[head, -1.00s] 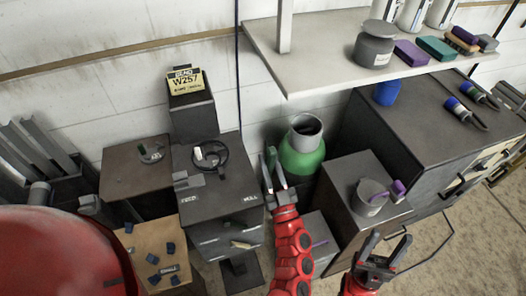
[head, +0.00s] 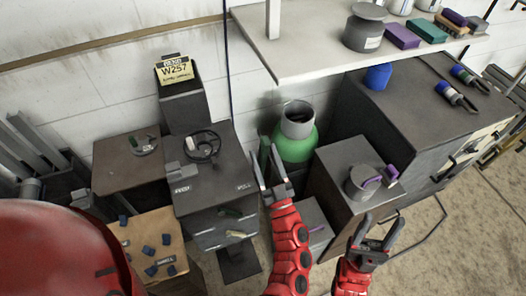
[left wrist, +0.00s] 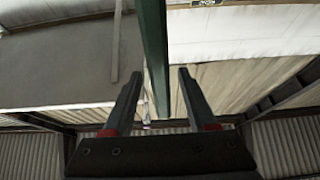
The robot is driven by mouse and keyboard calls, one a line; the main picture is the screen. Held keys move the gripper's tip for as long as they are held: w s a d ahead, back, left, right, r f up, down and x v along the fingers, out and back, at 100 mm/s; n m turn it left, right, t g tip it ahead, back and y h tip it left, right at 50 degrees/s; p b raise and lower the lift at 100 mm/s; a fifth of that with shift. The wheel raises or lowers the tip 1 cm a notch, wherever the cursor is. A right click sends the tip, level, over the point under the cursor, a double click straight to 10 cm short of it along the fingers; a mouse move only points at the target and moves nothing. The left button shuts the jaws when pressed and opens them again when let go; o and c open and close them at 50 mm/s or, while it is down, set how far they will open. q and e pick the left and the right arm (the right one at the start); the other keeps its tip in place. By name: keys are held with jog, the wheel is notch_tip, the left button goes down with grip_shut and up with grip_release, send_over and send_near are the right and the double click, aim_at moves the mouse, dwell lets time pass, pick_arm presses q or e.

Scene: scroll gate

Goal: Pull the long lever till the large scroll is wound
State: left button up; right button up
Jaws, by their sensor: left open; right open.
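My left gripper (head: 268,172) is open, its fingers pointing up between the dark control box and the green bottle. In the left wrist view its open fingers (left wrist: 158,85) show with a long dark green bar (left wrist: 154,40) running down between them; I cannot tell whether this is the long lever or whether they touch it. My right gripper (head: 378,238) is open and empty below the grey mug. I cannot make out the large scroll.
A green bottle (head: 296,142) stands behind my left gripper. A grey mug (head: 360,182) sits on a dark cabinet (head: 345,155) to the right. A shelf (head: 300,52) overhangs the back. A wooden stand (head: 150,228) with several blue pieces is at lower left.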

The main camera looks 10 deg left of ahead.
pick_arm(q)
jog(key=b+v, duration=0.3)
jog(key=v, duration=1.2)
jog(key=shift+s+d, duration=0.2)
jog(key=shift+s, duration=0.15)
jog(key=shift+f, duration=0.1)
dwell(0.5)
